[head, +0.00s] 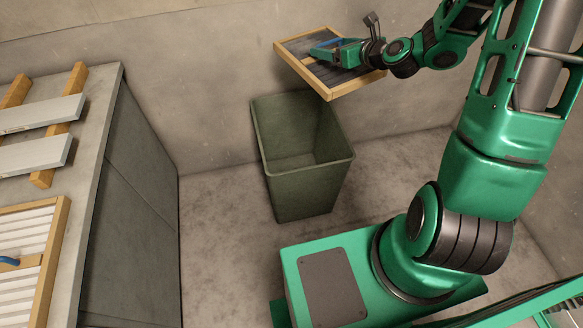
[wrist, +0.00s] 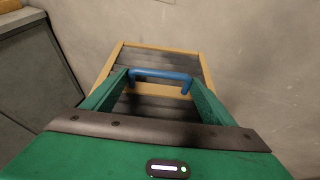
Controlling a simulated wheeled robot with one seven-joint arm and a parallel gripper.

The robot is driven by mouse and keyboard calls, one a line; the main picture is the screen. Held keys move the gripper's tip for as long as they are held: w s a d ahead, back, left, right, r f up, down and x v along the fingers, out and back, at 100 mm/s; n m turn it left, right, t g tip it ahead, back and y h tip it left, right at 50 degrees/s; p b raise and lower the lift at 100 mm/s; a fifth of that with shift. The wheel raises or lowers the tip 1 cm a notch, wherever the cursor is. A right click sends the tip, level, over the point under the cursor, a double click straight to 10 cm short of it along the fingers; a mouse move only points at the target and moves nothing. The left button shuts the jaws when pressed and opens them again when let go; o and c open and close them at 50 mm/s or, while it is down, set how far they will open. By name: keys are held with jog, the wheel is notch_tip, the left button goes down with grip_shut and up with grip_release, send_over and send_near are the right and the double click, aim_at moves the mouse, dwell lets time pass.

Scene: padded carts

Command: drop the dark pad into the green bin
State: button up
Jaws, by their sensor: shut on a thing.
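The dark pad (head: 299,48) is a dark slatted panel in a light wooden frame. My gripper (head: 338,49) is shut on the pad's blue handle and holds the pad in the air. In the wrist view the blue handle (wrist: 160,76) lies between the fingers, with the dark pad (wrist: 130,103) behind it. The green bin (head: 343,158) stands on the floor against the back wall, open at the top and empty as far as I can see. The pad is above and slightly behind the bin's opening, apart from its rim.
A grey counter (head: 98,150) stands at the left. On it lie wooden strips with pale boards (head: 36,115) and a white slatted pad (head: 22,265) with a blue handle. Bare floor (head: 222,240) lies between the counter and the bin. The wall is close behind the held pad.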

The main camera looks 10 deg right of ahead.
jog(key=w+a+f+n+y, duration=0.1)
jog(key=w+a+f, duration=0.1)
jog(key=f, duration=1.2)
jog(key=w+a+f+n+g+y, duration=0.1)
jog(key=w+f, duration=0.3)
jog(key=f, duration=1)
jog(key=shift+a+f+n+y, duration=0.3)
jog(key=shift+a+n+y, duration=0.25)
jog(key=shift+a, duration=0.3)
jog(key=shift+w, duration=0.1)
jog(key=o, duration=1.3)
